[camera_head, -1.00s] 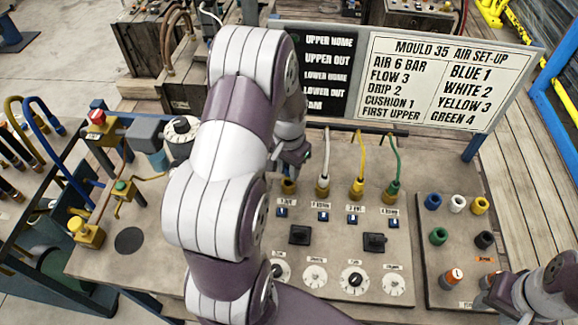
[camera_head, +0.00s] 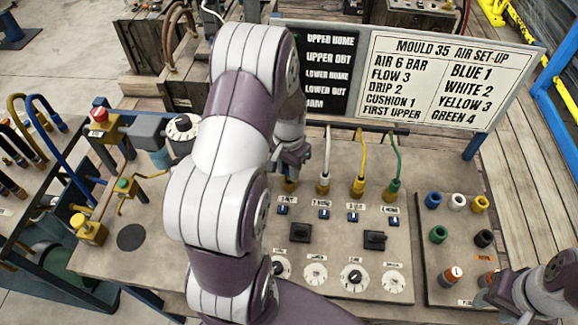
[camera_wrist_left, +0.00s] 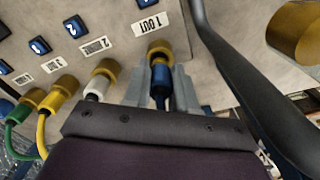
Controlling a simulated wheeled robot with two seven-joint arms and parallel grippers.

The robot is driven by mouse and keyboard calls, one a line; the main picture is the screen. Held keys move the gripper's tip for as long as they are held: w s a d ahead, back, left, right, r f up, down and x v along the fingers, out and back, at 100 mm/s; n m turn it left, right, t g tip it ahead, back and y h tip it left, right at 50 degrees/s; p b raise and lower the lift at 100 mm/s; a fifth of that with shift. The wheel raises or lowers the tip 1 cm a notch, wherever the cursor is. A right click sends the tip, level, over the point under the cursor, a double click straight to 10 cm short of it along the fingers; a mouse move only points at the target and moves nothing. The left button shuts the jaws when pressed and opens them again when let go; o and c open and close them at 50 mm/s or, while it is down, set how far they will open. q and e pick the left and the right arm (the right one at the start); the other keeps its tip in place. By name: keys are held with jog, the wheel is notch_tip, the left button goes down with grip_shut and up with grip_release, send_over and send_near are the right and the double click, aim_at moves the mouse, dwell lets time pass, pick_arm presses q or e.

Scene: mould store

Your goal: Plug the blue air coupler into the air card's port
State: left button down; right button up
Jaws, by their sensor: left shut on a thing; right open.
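My left gripper (camera_wrist_left: 160,88) is shut on the blue air coupler (camera_wrist_left: 160,74). The coupler's front end meets the brass port (camera_wrist_left: 160,48) beside the label "1 OUT" in the left wrist view. They look lined up, but I cannot tell how deep the coupler sits. In the head view my left gripper (camera_head: 292,162) is just above and behind the leftmost brass port (camera_head: 289,186), and the coupler is mostly hidden there. White (camera_head: 323,184), yellow (camera_head: 357,187) and green (camera_head: 392,190) couplers sit in the neighbouring ports.
A sign (camera_head: 440,82) stands behind the panel (camera_head: 335,245), which carries switches and dials. A board (camera_head: 455,260) with coloured caps lies at right, close to my right gripper. Valves and hoses (camera_head: 105,145) stand at left.

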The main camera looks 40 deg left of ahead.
pick_arm(q)
jog(key=shift+f, duration=0.1)
dwell(0.3)
jog(key=shift+f, duration=0.45)
jog(key=shift+f+b, duration=0.4)
jog(key=shift+f, duration=0.2)
dwell(1.1)
jog(key=shift+c, duration=2.2)
grip_release()
notch_tip(320, 180, up, 8)
jog(key=p, duration=0.7)
jog(key=shift+f, duration=0.2)
